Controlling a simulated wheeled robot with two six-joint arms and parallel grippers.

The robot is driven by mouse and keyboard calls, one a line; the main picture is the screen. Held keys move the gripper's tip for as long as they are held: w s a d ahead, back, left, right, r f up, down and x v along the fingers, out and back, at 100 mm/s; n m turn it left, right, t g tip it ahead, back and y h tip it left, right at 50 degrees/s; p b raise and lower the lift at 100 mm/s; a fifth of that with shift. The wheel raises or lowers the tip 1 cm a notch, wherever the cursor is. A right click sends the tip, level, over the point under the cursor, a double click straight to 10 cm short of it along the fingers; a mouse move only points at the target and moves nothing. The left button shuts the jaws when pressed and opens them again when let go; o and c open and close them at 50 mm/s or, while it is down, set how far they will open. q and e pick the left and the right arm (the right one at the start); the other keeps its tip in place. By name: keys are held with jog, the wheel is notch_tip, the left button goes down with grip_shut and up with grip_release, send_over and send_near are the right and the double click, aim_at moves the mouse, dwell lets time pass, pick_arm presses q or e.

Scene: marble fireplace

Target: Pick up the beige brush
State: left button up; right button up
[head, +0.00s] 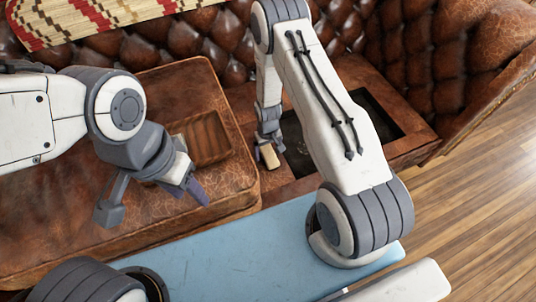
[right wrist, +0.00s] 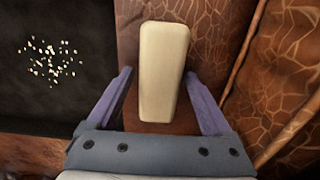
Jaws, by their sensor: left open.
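The beige brush (head: 269,157) lies on the brown leather strip between the left seat cushion and a dark recess. In the right wrist view the brush (right wrist: 163,70) is a pale block with rounded edges, pointing away from me. My right gripper (head: 268,146) is at the brush. In its wrist view the right gripper (right wrist: 160,105) is open, with one purple finger on each side of the brush's near end and a gap on both sides. My left gripper (head: 153,202) is open and empty above the left cushion, apart from the brush.
A wooden tray (head: 206,138) sits on the left leather cushion (head: 190,88). A dark recess (head: 378,108) lies right of the brush; pale crumbs (right wrist: 50,62) show on the dark surface. The tufted backrest (head: 155,48) rises behind. Wooden floor (head: 485,160) is clear at right.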

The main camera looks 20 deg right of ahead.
aim_at(268, 151)
grip_shut()
jog(key=shift+d+r+p, duration=0.1)
jog(key=shift+r+p, duration=0.9)
jog(key=shift+r, duration=1.5)
jog(key=s+d+r+p, duration=0.2)
jog(key=s+d+r, duration=0.4)
jog(key=s, duration=0.3)
jog(key=shift+d+p, duration=0.3)
jog(key=shift+d, duration=0.3)
